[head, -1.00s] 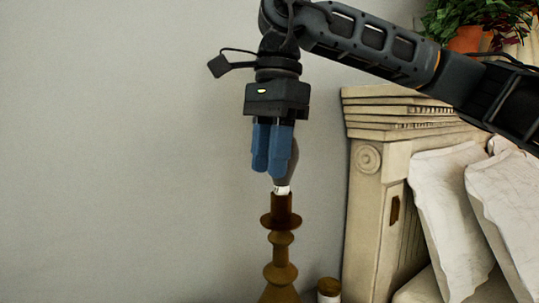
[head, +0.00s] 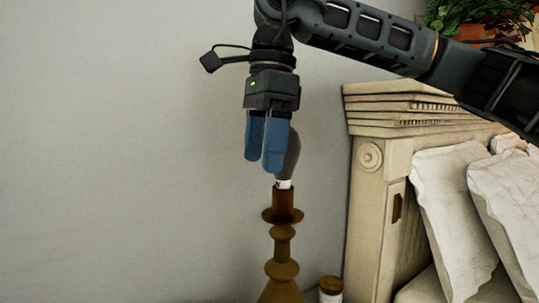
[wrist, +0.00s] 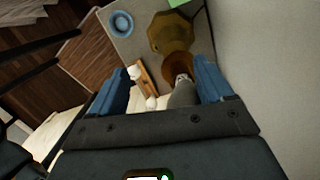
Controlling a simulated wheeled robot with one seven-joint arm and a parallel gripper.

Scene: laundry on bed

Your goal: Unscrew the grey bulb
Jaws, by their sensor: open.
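The grey bulb (head: 291,160) stands upright in the top of a brown turned lamp base (head: 282,270), its pale metal neck showing just above the socket. My gripper (head: 264,165) points down at the bulb's height, its blue fingers in front of and to the left of the bulb, partly hiding it. In the wrist view the bulb (wrist: 183,94) lies between the two open fingers, closer to the right one. The brown lamp base (wrist: 172,35) shows beyond it. I cannot tell whether a finger touches the bulb.
A cream carved headboard (head: 372,160) with white pillows (head: 455,210) stands to the right. A small lidded jar (head: 330,289) is beside the lamp base. A blue round dish (wrist: 121,23) lies on the grey tabletop. A potted plant (head: 470,22) is at upper right.

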